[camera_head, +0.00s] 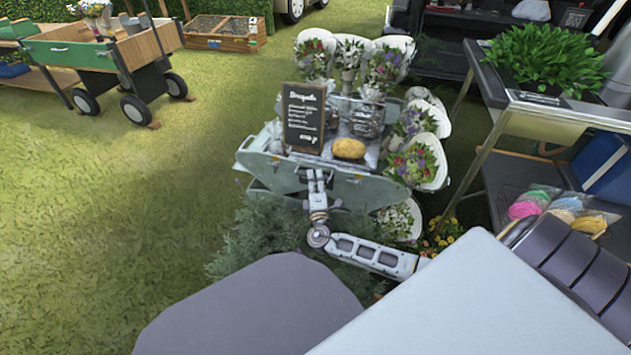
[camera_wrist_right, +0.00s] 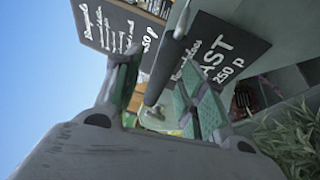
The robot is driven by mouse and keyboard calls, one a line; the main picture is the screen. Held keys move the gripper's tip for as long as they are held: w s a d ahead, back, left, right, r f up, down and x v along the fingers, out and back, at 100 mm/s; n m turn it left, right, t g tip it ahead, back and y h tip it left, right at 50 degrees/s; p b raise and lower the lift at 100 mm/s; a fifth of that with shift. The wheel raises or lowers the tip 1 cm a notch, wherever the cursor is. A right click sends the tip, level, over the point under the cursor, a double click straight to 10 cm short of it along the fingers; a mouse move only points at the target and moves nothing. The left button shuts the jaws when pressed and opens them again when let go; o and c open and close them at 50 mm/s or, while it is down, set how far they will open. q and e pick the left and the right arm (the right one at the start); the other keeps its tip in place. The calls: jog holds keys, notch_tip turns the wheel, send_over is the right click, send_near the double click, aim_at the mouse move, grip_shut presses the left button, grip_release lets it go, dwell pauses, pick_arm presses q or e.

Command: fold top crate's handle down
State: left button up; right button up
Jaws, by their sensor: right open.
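The top crate (camera_head: 355,190) is grey-green and stands in the middle of the head view, holding a sign and a potato-like item. My right gripper (camera_head: 317,182) is in front of its near side, pointing at it. In the right wrist view my right gripper (camera_wrist_right: 157,82) is open. A dark bar (camera_wrist_right: 166,62) with a paler end runs at a slant between and beyond the fingers; it looks like the crate's handle, but I cannot be sure. I cannot tell whether a finger touches it. My left gripper is not in view.
A chalkboard sign (camera_head: 303,118) stands on the crate, beside a yellow-brown potato (camera_head: 349,149). White-wrapped bouquets (camera_head: 417,163) surround the back and right. A bush (camera_head: 275,240) is below my right gripper. A plant table (camera_head: 545,105) stands at right; open grass (camera_head: 120,200) lies at left.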

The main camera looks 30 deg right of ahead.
jog(key=v, duration=1.2)
jog(key=shift+r, duration=0.1)
dwell(0.6)
jog(key=s+f+m+g+y, duration=0.2)
jog(key=s+f+m+g, duration=0.1)
jog(key=s+m+g, duration=0.7)
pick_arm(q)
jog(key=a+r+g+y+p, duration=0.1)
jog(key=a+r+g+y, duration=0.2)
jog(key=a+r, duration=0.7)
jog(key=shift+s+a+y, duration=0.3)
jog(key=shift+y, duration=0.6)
pick_arm(e)
jog(key=s+a+r+m+g+y, duration=0.1)
jog(key=s+a+r+g+y, duration=0.2)
jog(key=s+a+y, duration=0.3)
jog(key=a+y, duration=0.1)
jog(key=a, duration=0.2)
jog(key=shift+s+g, duration=0.3)
jog(key=shift+s, duration=0.05)
pick_arm(q)
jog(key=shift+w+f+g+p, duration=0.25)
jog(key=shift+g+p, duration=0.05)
jog(key=shift+p, duration=0.5)
pick_arm(e)
jog(key=shift+w+f, duration=0.1)
jog(key=shift+w, duration=0.15)
